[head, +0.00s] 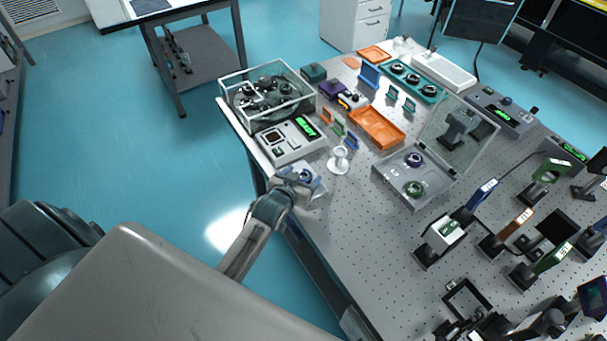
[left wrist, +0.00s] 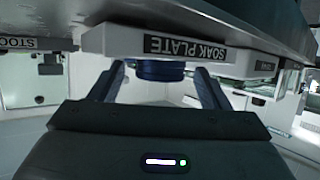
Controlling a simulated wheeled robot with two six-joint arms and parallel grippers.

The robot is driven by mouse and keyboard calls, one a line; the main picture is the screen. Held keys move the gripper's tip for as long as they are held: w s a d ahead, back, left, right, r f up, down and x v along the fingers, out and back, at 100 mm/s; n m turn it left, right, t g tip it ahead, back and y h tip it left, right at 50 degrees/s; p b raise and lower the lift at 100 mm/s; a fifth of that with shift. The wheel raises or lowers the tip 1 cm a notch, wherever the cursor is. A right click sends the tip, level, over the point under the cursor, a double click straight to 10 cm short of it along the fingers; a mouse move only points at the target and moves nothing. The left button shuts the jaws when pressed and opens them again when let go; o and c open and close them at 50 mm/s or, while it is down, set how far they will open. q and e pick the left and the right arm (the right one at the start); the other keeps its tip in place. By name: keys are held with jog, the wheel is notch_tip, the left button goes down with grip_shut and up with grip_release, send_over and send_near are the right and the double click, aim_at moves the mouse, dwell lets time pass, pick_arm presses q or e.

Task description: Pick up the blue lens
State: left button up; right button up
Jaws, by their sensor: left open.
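The blue lens (left wrist: 160,71) shows in the left wrist view, dark blue and round, against the white plate labelled SOAK PLATE (left wrist: 120,42). That view looks upside down. My left gripper (left wrist: 161,84) is open, with one finger on each side of the lens and visible gaps between. In the head view my left gripper (head: 298,180) is at the table's near left edge, over a pale plate (head: 318,196). A bit of the blue lens (head: 307,174) shows there, partly hidden by the gripper. My right gripper is not in view.
A white instrument with a green READY display (head: 290,139) and a white stand (head: 339,160) are close to the gripper. A clear-lidded grey case (head: 400,196) with lenses lies to the right. An orange tray (head: 377,128) is behind. Optical mounts crowd the right side.

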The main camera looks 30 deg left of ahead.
aim_at(302, 178)
pick_arm(q)
jog(key=c, duration=1.1)
jog(key=shift+c, duration=0.2)
jog(key=shift+r+b, duration=0.35)
jog(key=shift+r, duration=0.15)
notch_tip(302, 178, up, 2)
jog(key=shift+r+b, duration=0.1)
jog(key=shift+b, duration=0.45)
jog(key=s+d+r+b, duration=0.1)
jog(key=s+d+b, duration=0.1)
jog(key=s, duration=0.5)
jog(key=s+d+r+b, duration=0.1)
jog(key=s+d+b, duration=0.1)
jog(key=s, duration=0.6)
jog(key=shift+s, duration=0.3)
jog(key=shift+f, duration=0.1)
